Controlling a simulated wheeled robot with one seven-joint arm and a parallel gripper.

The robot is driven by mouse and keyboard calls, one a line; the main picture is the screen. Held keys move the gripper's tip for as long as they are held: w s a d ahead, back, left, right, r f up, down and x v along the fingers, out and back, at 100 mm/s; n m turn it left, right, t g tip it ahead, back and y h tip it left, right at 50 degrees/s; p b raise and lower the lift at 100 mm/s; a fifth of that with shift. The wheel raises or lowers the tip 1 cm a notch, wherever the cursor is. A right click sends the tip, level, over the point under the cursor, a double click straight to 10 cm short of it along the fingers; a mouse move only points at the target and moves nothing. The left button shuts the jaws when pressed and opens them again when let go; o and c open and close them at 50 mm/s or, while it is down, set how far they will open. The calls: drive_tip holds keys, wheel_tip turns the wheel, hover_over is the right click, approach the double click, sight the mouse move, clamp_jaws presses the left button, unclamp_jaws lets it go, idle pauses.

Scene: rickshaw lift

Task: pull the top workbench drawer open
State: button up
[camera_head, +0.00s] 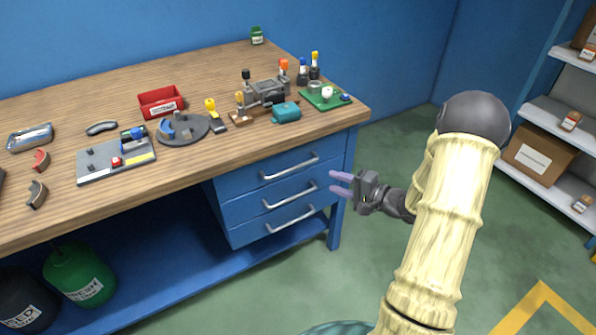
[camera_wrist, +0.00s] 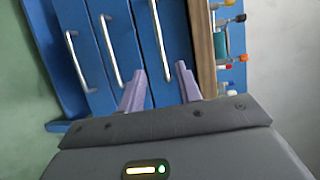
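The blue workbench has a stack of three blue drawers with silver bar handles. The top drawer (camera_head: 265,165) sits just under the wooden top and looks shut. Its handle (camera_head: 290,168) is bare; the top handle also shows in the wrist view (camera_wrist: 158,42), upright in the picture and ahead of the gap between my fingers. My gripper (camera_head: 334,181) is open and empty, with two lilac fingers pointing toward the drawer fronts. In the wrist view my gripper (camera_wrist: 158,75) appears short of the handle, with no contact visible.
The middle handle (camera_head: 290,195) and bottom handle (camera_head: 290,220) lie below. The wooden bench top (camera_head: 240,145) carries a red bin (camera_head: 161,102), a teal object (camera_head: 286,112) and several tools. Shelves (camera_head: 560,120) stand at the right; the green floor between is open.

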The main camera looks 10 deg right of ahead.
sight(295, 169)
drive_tip(key=b+x, duration=0.2)
drive_tip(key=x, duration=1.2)
drive_tip(key=shift+a, duration=0.1)
clamp_jaws()
